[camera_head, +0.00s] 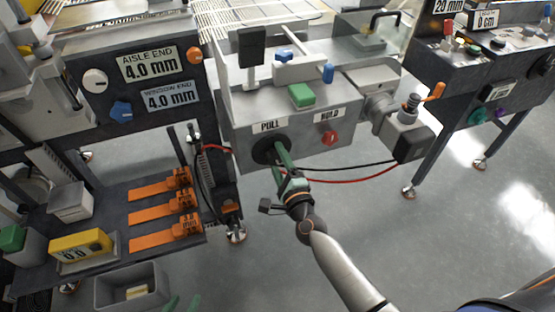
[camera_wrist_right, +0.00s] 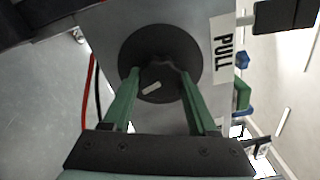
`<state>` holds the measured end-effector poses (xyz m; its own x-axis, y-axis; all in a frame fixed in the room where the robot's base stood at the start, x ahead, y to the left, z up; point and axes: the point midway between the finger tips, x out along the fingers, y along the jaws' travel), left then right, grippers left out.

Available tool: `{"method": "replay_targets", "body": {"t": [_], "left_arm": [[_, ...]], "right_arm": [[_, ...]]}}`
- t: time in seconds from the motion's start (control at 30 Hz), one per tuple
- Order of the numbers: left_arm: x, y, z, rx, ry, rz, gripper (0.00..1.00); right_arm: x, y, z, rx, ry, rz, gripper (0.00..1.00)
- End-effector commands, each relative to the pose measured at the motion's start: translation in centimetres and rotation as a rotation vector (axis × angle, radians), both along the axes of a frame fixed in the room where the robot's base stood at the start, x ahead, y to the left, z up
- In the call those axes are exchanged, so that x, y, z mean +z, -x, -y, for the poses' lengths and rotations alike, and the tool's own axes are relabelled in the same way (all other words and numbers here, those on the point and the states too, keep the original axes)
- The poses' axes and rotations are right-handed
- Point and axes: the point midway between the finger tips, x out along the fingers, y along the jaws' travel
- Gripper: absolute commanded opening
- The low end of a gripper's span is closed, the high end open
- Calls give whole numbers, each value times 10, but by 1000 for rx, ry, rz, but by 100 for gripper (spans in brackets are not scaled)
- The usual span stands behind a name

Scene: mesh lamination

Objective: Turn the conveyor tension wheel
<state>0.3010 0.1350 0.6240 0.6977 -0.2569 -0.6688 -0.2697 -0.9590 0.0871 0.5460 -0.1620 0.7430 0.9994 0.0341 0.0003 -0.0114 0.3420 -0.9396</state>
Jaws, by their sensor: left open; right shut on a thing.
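A round black wheel (camera_head: 264,146) sits on the front of the grey machine box below the PULL label (camera_head: 267,126). In the right wrist view the wheel (camera_wrist_right: 160,40) faces me, with a short pale mark on its hub. My right gripper (camera_head: 279,155) is at the wheel, its green fingers (camera_wrist_right: 157,76) on either side of the hub and shut on it. The fingers hide part of the wheel. My left gripper (camera_head: 181,303) shows only as two green fingertips at the bottom edge, apart and empty, near a grey bin.
A red HOLD knob (camera_head: 329,138) is right of the wheel. A blue knob (camera_head: 121,111) and white knob (camera_head: 95,80) are on the left panel. Orange tools (camera_head: 165,198) lie on the lower left shelf. A red cable (camera_head: 350,180) hangs below the box.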

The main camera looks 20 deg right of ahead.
Motion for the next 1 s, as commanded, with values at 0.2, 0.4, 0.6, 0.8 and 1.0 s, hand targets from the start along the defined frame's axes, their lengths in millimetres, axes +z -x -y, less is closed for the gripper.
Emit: {"method": "replay_targets", "body": {"t": [0.2, 0.4, 0.6, 0.8, 1.0], "left_arm": [[-5, -1, -2, 1, -3, 3, 50], [-8, -1, -2, 2, -4, 2, 50], [-9, -1, -2, 2, -5, 3, 50], [-9, -1, -3, 2, -5, 3, 50], [-8, -1, -3, 3, -6, 3, 50]], "right_arm": [[-3, 1, -1, -1, -150, -6, 3], [-3, 1, -1, 1, -234, -11, 3], [-2, 1, -1, 1, -273, -11, 3], [-2, 1, -1, 1, -282, -12, 3], [-2, 1, -1, 1, -281, -11, 3]]}}
